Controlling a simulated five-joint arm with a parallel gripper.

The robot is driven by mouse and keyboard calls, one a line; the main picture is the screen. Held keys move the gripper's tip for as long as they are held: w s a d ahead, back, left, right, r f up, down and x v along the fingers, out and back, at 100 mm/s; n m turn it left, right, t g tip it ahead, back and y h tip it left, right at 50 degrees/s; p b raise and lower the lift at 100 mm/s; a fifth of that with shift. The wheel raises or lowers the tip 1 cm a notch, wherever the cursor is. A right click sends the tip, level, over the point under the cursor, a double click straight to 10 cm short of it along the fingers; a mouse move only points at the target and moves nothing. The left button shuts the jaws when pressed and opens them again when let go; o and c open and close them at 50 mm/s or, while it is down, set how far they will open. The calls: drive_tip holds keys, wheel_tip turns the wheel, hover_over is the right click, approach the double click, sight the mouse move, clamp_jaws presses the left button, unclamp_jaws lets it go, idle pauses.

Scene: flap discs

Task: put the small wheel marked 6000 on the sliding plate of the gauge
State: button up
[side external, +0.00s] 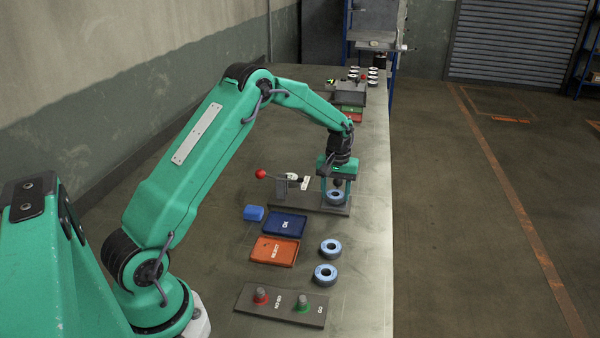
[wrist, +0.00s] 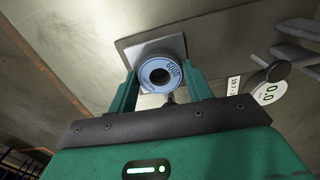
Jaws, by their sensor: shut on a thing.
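My gripper (side external: 336,196) is shut on a small blue-ringed wheel (wrist: 160,73) with a dark centre hole. Its marking looks like 6000 in the wrist view. The wheel also shows between the fingers in the side view (side external: 336,198). The gauge (side external: 310,203) has a long grey base, a red-knobbed lever (side external: 260,174) and a pale display. In the wrist view its round dial (wrist: 268,93) reads about 0.0. A grey plate (wrist: 130,44) lies behind the wheel. I cannot tell whether the wheel touches it.
Two more blue-ringed wheels (side external: 330,248) (side external: 326,274) lie nearer my base. A GO/NO GO stand (side external: 285,313) is in front. The bench's right edge is close.

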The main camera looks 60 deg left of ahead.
drive_tip(key=shift+f, duration=0.1)
idle(0.3)
drive_tip(key=o, duration=1.1)
drive_tip(key=shift+c, duration=0.2)
wheel_tip(320, 180, up, 7)
